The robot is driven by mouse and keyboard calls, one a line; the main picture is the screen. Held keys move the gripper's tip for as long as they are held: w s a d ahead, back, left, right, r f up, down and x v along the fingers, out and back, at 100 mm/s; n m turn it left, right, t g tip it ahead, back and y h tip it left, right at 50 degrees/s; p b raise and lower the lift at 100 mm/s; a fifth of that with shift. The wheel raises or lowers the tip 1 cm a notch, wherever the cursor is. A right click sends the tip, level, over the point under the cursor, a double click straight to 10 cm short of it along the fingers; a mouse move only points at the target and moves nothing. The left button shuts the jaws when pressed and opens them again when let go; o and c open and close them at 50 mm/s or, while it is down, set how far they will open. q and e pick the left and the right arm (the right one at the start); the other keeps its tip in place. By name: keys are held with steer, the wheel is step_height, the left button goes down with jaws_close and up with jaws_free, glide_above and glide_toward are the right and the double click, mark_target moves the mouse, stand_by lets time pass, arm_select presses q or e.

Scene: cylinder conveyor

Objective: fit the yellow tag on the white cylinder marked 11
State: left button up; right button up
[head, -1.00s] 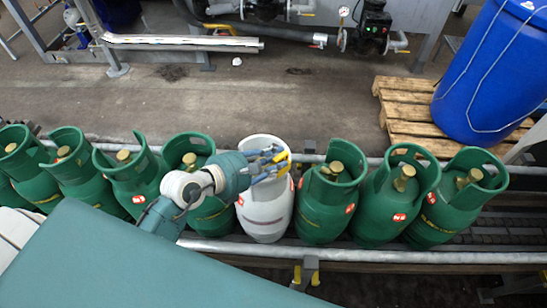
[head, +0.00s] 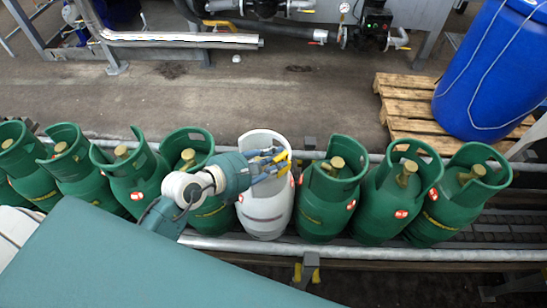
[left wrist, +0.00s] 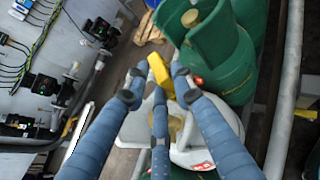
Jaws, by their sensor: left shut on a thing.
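The white cylinder (head: 265,213) stands upright in the row on the conveyor, among green cylinders. A small red label shows on its side, but I cannot read its number. My left gripper (head: 274,164) is over the cylinder's open collar, with its blue fingers shut on the yellow tag (head: 285,158). In the left wrist view, the yellow tag (left wrist: 160,69) is between the fingertips, and the white collar (left wrist: 190,155) and brass valve lie beneath, partly hidden by the fingers. I cannot tell whether the tag touches the cylinder. My right gripper is not in view.
Several green cylinders flank the white one; the closest on its right (head: 326,208) stands close by. A metal rail (head: 380,253) runs along the front of the conveyor. A blue barrel (head: 490,75) on a wooden pallet (head: 400,108) stands behind. The floor behind is mostly clear.

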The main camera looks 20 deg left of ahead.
arm_select(q)
steer(key=shift+f+b, duration=0.8)
steer(key=shift+f, duration=0.4)
steer(key=o, duration=1.1)
steer(key=v, duration=1.2)
steer(key=shift+r, duration=0.1)
